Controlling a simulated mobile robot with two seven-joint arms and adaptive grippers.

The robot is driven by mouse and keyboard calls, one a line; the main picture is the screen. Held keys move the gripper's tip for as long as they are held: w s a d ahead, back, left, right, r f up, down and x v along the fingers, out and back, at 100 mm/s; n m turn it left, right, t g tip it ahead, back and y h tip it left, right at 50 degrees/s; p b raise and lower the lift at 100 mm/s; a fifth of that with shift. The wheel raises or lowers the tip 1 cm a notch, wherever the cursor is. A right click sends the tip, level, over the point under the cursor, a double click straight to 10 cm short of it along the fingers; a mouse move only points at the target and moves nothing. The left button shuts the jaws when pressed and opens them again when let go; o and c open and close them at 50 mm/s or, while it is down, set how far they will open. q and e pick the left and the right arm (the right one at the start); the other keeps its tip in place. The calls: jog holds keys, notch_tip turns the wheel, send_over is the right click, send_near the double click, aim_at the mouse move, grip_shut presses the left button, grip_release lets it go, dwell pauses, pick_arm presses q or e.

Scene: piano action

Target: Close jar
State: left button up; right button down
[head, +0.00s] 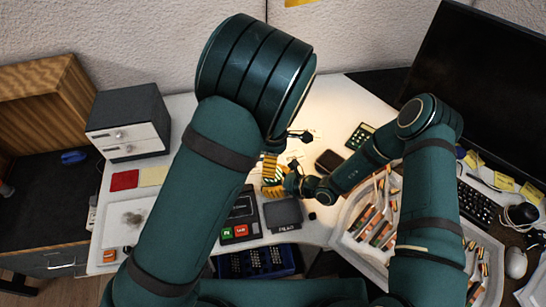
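I cannot make out a jar or a lid for certain in the head view. My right arm comes in from the right and reaches left to the same spot. My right gripper (283,182) is close beside the yellow parts, small and partly hidden. I cannot tell whether either gripper is open, shut or touching something.
A white tray (343,240) of batteries lies under my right arm. A card terminal (240,228), a blue crate (222,266) and a black phone (329,161) lie near the middle. A drawer box (128,122) stands left; a monitor (480,90) and keyboard (478,203) stand right.

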aim_at(272, 181)
pick_arm(q)
jog(key=shift+a+f, duration=0.1)
jog(key=shift+f, duration=3.95)
jog(key=c, duration=1.3)
jog(key=m, duration=0.6)
jog(key=o, duration=1.2)
jog(key=shift+r, duration=0.1)
